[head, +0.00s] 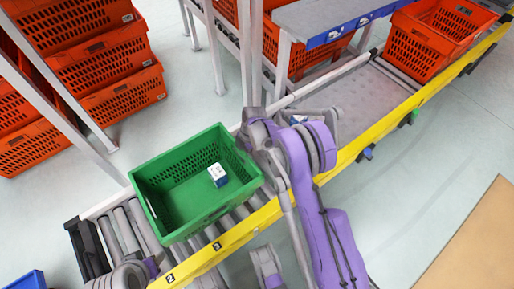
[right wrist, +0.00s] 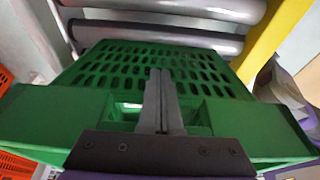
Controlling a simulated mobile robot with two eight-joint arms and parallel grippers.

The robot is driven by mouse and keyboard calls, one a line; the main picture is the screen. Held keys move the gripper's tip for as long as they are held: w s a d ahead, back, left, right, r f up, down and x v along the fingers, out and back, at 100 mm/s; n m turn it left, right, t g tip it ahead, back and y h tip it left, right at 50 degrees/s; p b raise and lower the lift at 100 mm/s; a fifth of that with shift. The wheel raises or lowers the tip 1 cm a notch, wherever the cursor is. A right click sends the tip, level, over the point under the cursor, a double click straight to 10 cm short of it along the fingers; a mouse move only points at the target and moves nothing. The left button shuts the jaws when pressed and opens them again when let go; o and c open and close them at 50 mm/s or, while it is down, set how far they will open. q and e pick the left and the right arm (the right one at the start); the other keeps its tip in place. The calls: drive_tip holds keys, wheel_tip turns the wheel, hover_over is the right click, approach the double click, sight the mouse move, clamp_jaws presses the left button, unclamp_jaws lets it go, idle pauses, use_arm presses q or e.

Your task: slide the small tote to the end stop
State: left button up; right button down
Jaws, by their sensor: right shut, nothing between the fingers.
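The small green tote (head: 165,215) sits upright on the grey rollers near the left end of the conveyor, with a small white and blue box (head: 218,175) inside it. The dark end stop (head: 86,250) crosses the conveyor's left end, with a few bare rollers between it and the tote. My right gripper (head: 247,140) is at the tote's right end. In the right wrist view its fingers (right wrist: 160,100) are shut and empty, right against or just in front of the green tote wall (right wrist: 60,110); I cannot tell whether they touch. My left gripper's fingers do not show.
A yellow rail (head: 225,245) runs along the conveyor's near side. An orange tote (head: 435,40) stands farther up the line at the right. Stacked orange totes (head: 115,75) stand behind at the left. A grey-topped table (head: 325,17) is at the back. Parts of my arms show at the bottom.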

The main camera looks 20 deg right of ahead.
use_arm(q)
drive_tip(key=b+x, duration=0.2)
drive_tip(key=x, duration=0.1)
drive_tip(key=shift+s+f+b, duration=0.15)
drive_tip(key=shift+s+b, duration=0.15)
use_arm(e)
drive_tip(key=s+a, duration=0.2)
drive_tip(key=a, duration=1.1)
drive_tip(key=s+a, duration=0.3)
drive_tip(key=a, duration=1.1)
drive_tip(key=shift+s, duration=0.15)
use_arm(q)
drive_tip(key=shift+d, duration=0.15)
use_arm(e)
drive_tip(key=shift+d, duration=0.1)
